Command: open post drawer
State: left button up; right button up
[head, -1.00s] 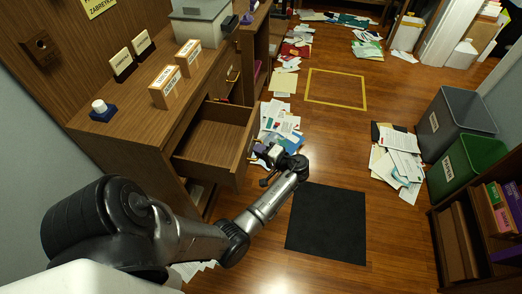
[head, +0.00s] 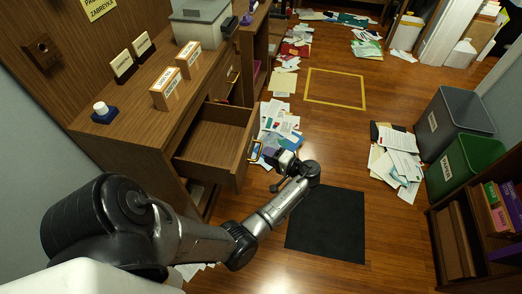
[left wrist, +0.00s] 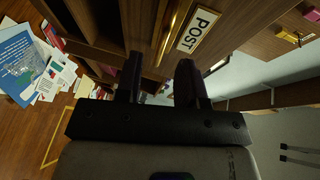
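The post drawer (head: 215,135) is pulled well out of the wooden desk, and its empty inside shows in the head view. Its brass handle (head: 255,150) is on the front face. In the left wrist view the handle (left wrist: 172,30) runs beside a white label reading POST (left wrist: 198,31). My left gripper (head: 272,160) is in front of the drawer, just right of the handle. In the left wrist view its two fingers (left wrist: 159,72) are apart with nothing between them, and the handle lies beyond the tips. My right gripper is in neither view.
Papers (head: 280,125) lie on the floor beside the drawer. A black mat (head: 327,225) lies to the right of my left arm. Grey (head: 452,118) and green (head: 470,160) bins stand at the right. The wooden floor between is mostly clear.

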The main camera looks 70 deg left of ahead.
pick_arm(q)
jog(key=p+v, duration=0.1)
jog(key=v, duration=0.8)
jog(key=shift+w, duration=0.1)
dwell(0.4)
